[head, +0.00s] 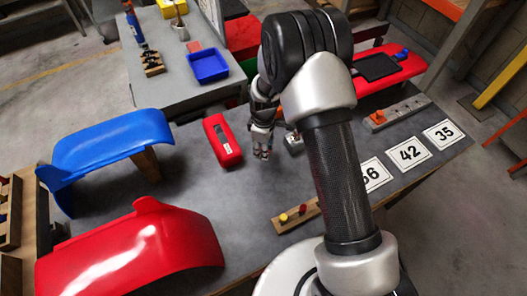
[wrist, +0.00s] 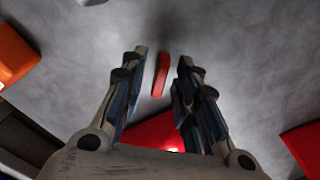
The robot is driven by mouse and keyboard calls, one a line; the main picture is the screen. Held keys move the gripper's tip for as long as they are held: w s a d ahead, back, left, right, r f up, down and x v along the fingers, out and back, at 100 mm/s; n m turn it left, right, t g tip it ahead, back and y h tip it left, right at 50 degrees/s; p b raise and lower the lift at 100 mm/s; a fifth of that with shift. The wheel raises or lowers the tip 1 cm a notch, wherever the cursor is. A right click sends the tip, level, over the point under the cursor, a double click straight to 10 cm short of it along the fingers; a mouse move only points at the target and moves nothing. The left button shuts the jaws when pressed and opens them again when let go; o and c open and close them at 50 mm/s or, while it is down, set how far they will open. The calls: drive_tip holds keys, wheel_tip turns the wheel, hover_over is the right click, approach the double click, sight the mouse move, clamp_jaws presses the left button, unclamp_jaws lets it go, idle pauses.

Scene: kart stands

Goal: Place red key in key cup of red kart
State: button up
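My gripper (head: 262,150) points down over the dark grey table in the head view, beside a red casing with a dark slot (head: 223,140). In the wrist view my gripper (wrist: 163,58) is open, with a clear gap between its fingers. A small, narrow red piece (wrist: 161,75), possibly the red key, shows between the fingers and appears to touch neither. I cannot make out this piece in the head view. A red kart-like body (head: 395,68) with a black panel lies at the back right, partly behind my arm. I cannot tell where its key cup is.
A blue shell (head: 110,140) and a red shell (head: 135,250) stand at the left. A wooden strip with yellow and red pegs (head: 295,213) lies near the front. Number cards (head: 410,152) lie at right. A back table holds a blue tray (head: 207,66).

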clamp_jaws()
idle(0.3)
